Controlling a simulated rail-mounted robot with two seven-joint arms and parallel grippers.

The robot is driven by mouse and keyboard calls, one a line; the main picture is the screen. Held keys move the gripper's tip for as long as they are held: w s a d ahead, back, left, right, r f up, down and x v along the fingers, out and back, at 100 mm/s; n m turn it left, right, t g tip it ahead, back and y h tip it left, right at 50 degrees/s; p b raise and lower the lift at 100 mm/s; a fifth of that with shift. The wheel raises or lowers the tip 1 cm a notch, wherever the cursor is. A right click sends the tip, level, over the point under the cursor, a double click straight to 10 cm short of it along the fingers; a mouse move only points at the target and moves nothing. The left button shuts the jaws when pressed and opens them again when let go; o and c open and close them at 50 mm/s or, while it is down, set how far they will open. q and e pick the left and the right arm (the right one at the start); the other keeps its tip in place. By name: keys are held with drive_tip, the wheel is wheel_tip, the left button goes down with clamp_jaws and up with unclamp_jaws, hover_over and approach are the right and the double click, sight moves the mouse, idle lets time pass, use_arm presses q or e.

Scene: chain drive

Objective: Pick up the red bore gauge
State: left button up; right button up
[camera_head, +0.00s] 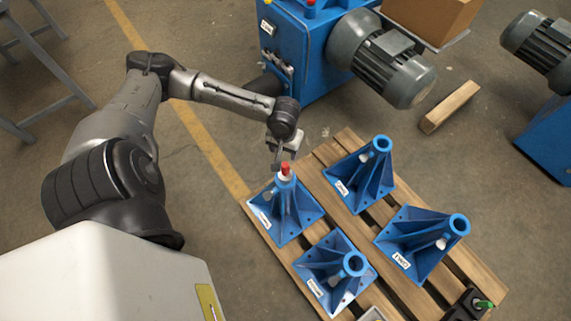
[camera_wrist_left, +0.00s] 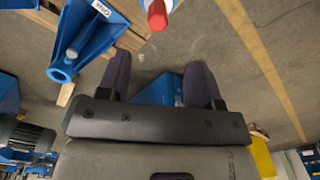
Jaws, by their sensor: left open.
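The red bore gauge (camera_head: 285,169) has a red top above a white collar. My right gripper is not seen.
Several other blue pedestals, including the far one (camera_head: 364,172) and the right one (camera_head: 420,243), share the wooden pallet (camera_head: 465,263). A blue machine with a grey motor (camera_head: 385,62) stands behind. A loose wooden block (camera_head: 450,107) lies on open floor.

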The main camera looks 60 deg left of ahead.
sight(286, 164)
use_arm(q)
wheel_tip(286, 164, down, 7)
drive_tip(key=shift+f+b, duration=0.15)
drive_tip(key=shift+b, duration=1.1)
drive_tip(key=shift+w+f+b, duration=0.2)
drive_tip(key=shift+f+b, duration=1.45)
drive_tip(key=shift+f, duration=1)
drive_tip(key=shift+c, duration=0.2)
clamp_jaws()
drive_tip(key=shift+r, duration=0.1)
